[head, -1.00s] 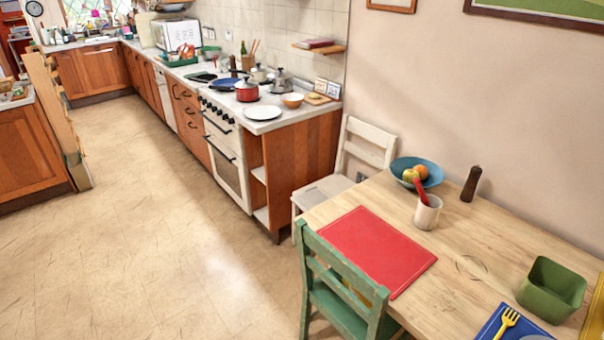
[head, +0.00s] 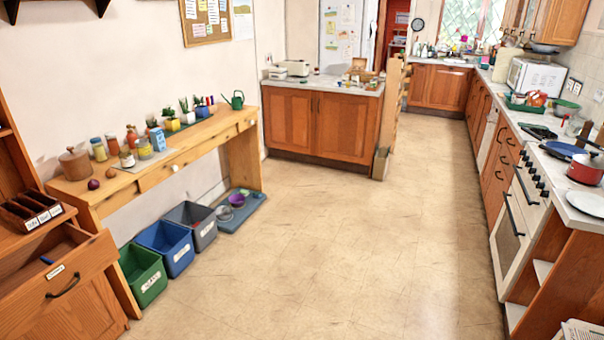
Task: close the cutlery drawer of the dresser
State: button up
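The wooden dresser (head: 84,318) stands at the left edge and is partly cut off. Its drawer (head: 92,262) is pulled out and its inside shows from above. The drawer front has a small white label, too small to read, and a dark curved handle (head: 63,286). A small blue item (head: 46,260) lies inside the drawer. A dark divided box (head: 30,213) with white labels stands on the dresser top above the drawer. My gripper is not in view.
A long wooden side table (head: 190,150) with jars and plants stands beside the dresser. Green (head: 143,277), blue (head: 166,248) and grey (head: 191,225) bins stand on the floor close to the dresser. Open floor (head: 320,250) fills the middle. The stove (head: 517,225) is at right.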

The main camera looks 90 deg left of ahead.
aim_at(31, 288)
jog(key=u, duration=4.4)
